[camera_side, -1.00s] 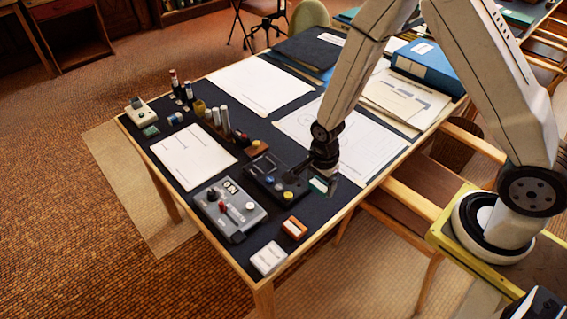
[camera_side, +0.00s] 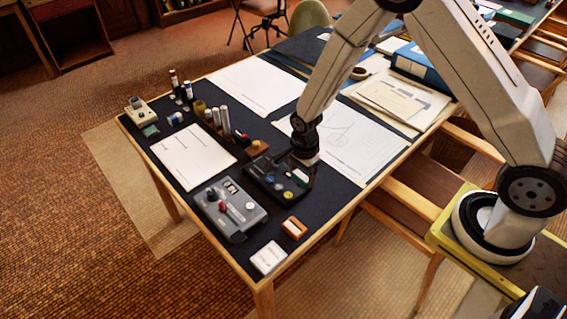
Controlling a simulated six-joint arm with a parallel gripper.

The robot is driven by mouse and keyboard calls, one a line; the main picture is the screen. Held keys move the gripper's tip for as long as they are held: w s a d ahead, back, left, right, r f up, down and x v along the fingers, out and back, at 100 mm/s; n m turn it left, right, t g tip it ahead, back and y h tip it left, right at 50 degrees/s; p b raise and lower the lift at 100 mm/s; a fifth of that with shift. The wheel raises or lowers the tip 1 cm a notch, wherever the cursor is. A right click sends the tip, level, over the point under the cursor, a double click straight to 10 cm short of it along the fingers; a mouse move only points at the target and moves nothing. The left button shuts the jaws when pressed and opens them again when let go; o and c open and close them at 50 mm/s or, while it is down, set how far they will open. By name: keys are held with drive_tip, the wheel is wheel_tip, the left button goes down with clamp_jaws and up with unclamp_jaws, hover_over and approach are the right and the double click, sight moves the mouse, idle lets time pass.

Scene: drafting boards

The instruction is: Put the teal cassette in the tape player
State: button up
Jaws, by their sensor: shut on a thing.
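The teal cassette (camera_side: 301,176), small with a pale label, is at my gripper (camera_side: 302,163), which is shut on it. It shows just over the right part of a black device (camera_side: 262,185) with round coloured buttons, which looks like the tape player. My gripper points down at the device's far right side. The fingertips are dark and hard to make out against the device. I cannot tell whether the cassette touches the device or is held just above it.
A grey control box (camera_side: 230,212) stands left of the black device. An orange block (camera_side: 294,228) and a white block (camera_side: 268,258) lie near the front edge. A wooden rack with upright cylinders (camera_side: 225,122) stands behind. Paper sheets (camera_side: 350,140) lie to the right.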

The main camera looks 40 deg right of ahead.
drive_tip(key=w, duration=1)
drive_tip(key=w+f, duration=0.1)
drive_tip(key=w, duration=0.4)
drive_tip(key=shift+w+a, duration=0.2)
drive_tip(key=shift+w, duration=0.2)
drive_tip(key=shift+f, duration=0.15)
drive_tip(key=shift+f, duration=1.9)
drive_tip(key=shift+f, duration=0.65)
idle(0.6)
drive_tip(key=o, duration=1)
drive_tip(key=shift+r, duration=0.1)
wheel_tip(320, 180, up, 7)
idle(0.6)
